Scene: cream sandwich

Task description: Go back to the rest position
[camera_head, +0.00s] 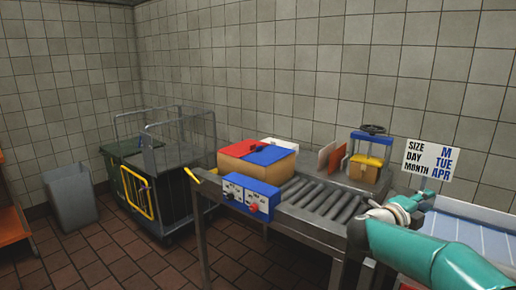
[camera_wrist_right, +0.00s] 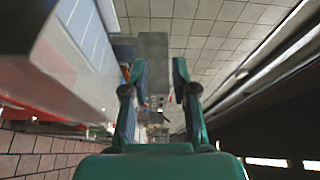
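My right arm reaches in from the lower right of the head view, its teal links passing in front of the conveyor's right end. Its hand is small and partly hidden there. In the right wrist view my right gripper (camera_wrist_right: 159,68) is open, its two teal fingers apart with nothing between them. The room behind the fingers is tilted and blurred. My left gripper is in neither view.
A roller conveyor (camera_head: 322,197) carries a red and blue box (camera_head: 258,160) and a blue control box (camera_head: 249,196). A cart (camera_head: 165,160) and grey bin (camera_head: 71,198) are left. Floor is clear between.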

